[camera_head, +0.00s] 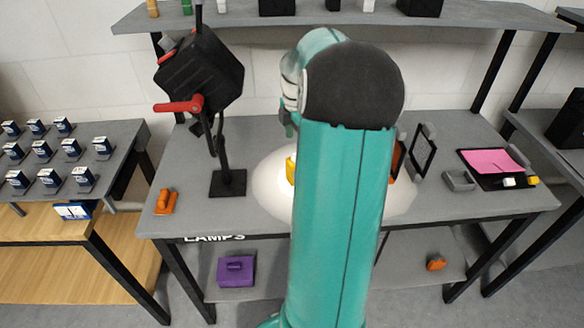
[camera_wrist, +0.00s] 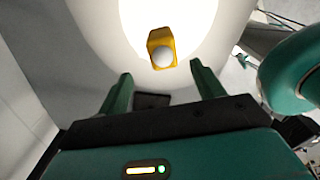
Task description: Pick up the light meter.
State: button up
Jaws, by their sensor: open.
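The light meter is a small yellow block with a white dome (camera_wrist: 160,48), standing in a bright pool of light in the wrist view. In the head view only a yellow sliver of the light meter (camera_head: 290,170) shows at the left edge of my arm. My gripper (camera_wrist: 161,75) is open and empty in the wrist view. Its two green fingers are spread apart, and the light meter appears beyond the tips, roughly centred between them and not touched. In the head view my arm hides most of the meter and the fingers.
A black lamp (camera_head: 200,75) with a red handle stands left on the grey table (camera_head: 240,228). An orange clamp (camera_head: 165,201) lies at the table's left end. To the right are a black frame (camera_head: 422,152), a grey tray (camera_head: 459,181) and a pink sheet (camera_head: 490,161). A shelf (camera_head: 270,20) runs above.

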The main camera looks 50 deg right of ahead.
aim_at(290, 162)
jog(key=f, duration=1)
jog(key=shift+s+a+f, duration=0.15)
jog(key=shift+a+f, duration=0.05)
jog(key=shift+f, duration=0.05)
jog(key=c, duration=1.2)
jog(key=shift+r, duration=0.15)
